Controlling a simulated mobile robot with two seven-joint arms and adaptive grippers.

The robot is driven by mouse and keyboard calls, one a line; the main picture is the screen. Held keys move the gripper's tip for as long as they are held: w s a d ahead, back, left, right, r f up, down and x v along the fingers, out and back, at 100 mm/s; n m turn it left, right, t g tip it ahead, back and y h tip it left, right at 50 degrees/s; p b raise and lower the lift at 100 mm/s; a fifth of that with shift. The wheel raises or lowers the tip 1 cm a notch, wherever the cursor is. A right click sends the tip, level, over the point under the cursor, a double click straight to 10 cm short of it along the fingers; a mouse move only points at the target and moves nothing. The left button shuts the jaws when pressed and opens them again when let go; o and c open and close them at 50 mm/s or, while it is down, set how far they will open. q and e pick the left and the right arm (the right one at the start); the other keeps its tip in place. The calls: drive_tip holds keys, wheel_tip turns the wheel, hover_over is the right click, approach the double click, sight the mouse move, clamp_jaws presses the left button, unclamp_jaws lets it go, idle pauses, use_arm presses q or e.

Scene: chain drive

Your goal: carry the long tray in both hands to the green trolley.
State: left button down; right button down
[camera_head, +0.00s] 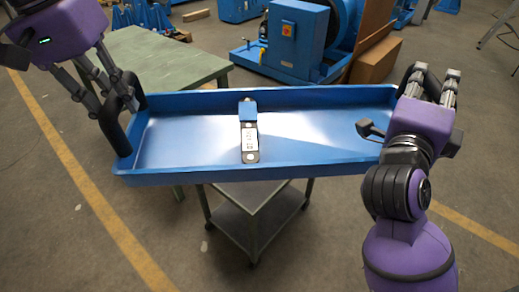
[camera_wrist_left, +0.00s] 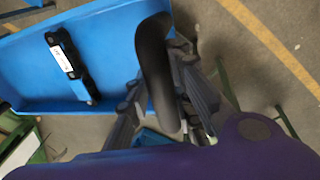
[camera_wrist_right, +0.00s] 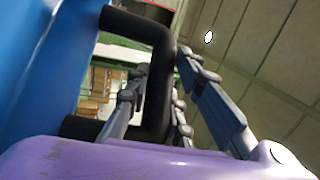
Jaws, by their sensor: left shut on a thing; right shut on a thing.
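The long blue tray (camera_head: 195,167) spans the middle of the head view, roughly level. A small part with a blue block and a labelled metal plate (camera_head: 249,140) lies in it near the middle. My left gripper (camera_head: 118,103) is shut on the black handle at the tray's left end; the handle also shows in the left wrist view (camera_wrist_left: 156,75). My right gripper (camera_head: 432,88) is shut on the right-end handle, seen in the right wrist view (camera_wrist_right: 160,75). The grey-green wheeled trolley (camera_head: 242,222) stands below the tray, its top mostly hidden. I cannot tell whether they touch.
A green table (camera_head: 165,65) stands behind the tray at the left. A blue machine (camera_head: 293,42) and a cardboard box (camera_head: 376,60) stand at the back. Yellow lines (camera_head: 105,210) mark the floor, which is clear at the front left.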

use_arm(q)
drive_tip(key=shift+d+r, duration=0.1)
use_arm(e)
drive_tip(key=shift+a+r, duration=0.1)
drive_tip(key=shift+r, duration=0.05)
